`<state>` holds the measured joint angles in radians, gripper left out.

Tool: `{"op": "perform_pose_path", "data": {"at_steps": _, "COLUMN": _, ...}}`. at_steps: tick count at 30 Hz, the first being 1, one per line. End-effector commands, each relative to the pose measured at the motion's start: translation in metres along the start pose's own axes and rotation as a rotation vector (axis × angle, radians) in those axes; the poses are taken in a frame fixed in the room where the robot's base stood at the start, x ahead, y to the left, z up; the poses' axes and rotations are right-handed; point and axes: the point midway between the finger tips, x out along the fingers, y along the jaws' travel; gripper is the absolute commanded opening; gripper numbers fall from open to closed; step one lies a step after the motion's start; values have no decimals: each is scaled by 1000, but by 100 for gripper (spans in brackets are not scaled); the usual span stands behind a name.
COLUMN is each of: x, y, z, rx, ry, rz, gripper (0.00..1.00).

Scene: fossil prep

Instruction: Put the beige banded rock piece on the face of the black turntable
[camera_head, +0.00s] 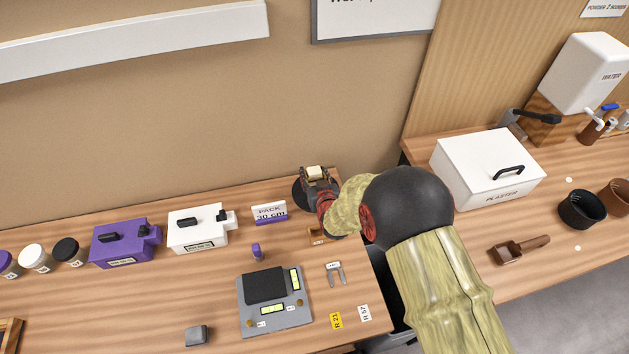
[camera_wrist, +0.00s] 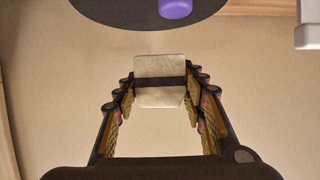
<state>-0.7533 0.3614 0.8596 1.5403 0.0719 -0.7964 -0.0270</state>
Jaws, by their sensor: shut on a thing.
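The beige banded rock piece (camera_wrist: 160,65) is a pale block with a dark band across it, held between the fingertips in the wrist view. It also shows as a small cream block (camera_head: 316,171) at the tip of my gripper in the head view. My gripper (camera_wrist: 160,84) is shut on it; in the head view the gripper (camera_head: 316,176) is by the wall. The black turntable (camera_head: 300,197) is a dark disc partly hidden behind my gripper. A dark disc, likely its face (camera_wrist: 110,12), is cut off at the top of the wrist view, apart from the rock.
A purple cylinder (camera_wrist: 176,8) shows against the dark disc. A "PACK" sign (camera_head: 269,212) stands left of the gripper. White (camera_head: 200,228) and purple (camera_head: 122,243) boxes line the bench back. A grey scale (camera_head: 274,300) is in front. A plaster bin (camera_head: 487,168) stands right.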

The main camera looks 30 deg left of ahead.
Motion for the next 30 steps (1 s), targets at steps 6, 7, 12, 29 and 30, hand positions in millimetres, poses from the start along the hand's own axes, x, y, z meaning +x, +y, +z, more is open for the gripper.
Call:
{"op": "perform_pose_path", "data": {"at_steps": 6, "x": 21, "y": 5, "z": 9, "rx": 0, "ry": 4, "rz": 0, "gripper": 6}}
{"op": "perform_pose_path", "data": {"at_steps": 7, "x": 22, "y": 5, "z": 10, "rx": 0, "ry": 4, "rz": 0, "gripper": 6}}
{"op": "perform_pose_path", "data": {"at_steps": 12, "x": 32, "y": 7, "z": 18, "rx": 0, "ry": 2, "rz": 0, "gripper": 6}}
{"op": "perform_pose_path", "data": {"at_steps": 29, "x": 42, "y": 6, "z": 45, "rx": 0, "ry": 4, "rz": 0, "gripper": 6}}
{"op": "perform_pose_path", "data": {"at_steps": 30, "x": 42, "y": 7, "z": 47, "rx": 0, "ry": 2, "rz": 0, "gripper": 41}}
